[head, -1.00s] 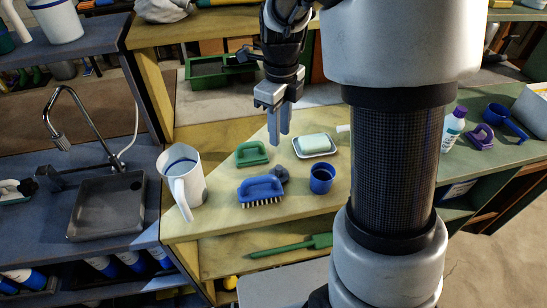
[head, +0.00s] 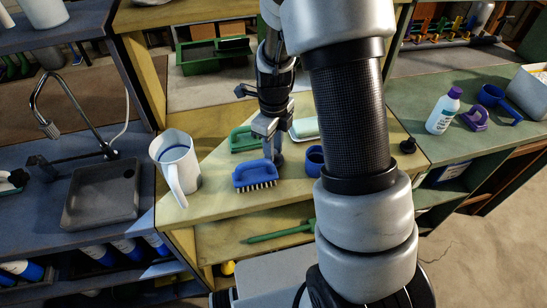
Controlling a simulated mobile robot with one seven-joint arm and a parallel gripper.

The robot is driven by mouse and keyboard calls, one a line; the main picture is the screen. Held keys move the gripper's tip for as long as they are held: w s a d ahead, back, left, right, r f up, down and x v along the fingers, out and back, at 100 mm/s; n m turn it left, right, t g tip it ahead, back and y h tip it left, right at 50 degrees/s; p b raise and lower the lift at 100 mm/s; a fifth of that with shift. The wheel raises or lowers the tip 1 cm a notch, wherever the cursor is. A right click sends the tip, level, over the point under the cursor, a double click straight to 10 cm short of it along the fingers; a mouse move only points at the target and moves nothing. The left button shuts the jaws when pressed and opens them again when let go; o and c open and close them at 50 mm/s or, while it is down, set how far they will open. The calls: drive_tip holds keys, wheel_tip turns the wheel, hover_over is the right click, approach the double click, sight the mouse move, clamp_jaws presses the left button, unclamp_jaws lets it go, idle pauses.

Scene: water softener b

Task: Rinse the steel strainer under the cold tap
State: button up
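I cannot pick out a steel strainer for certain in the head view. A small dark thing that lay at the right end of the blue brush (head: 254,174) is now hidden by my gripper (head: 274,158). My gripper points down at that spot, close beside the brush; whether its fingers are apart or shut on something cannot be made out. The chrome gooseneck tap (head: 40,95) stands at the left, its spout head over the counter near the grey sink basin (head: 100,196). The basin looks empty.
A white jug (head: 176,165) stands between sink and brush. A green brush (head: 243,139), a white soap dish (head: 304,130) and a blue cup (head: 315,160) surround my gripper. A white bottle (head: 443,112) and a blue scoop (head: 497,98) are on the right counter.

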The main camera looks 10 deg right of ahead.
clamp_jaws()
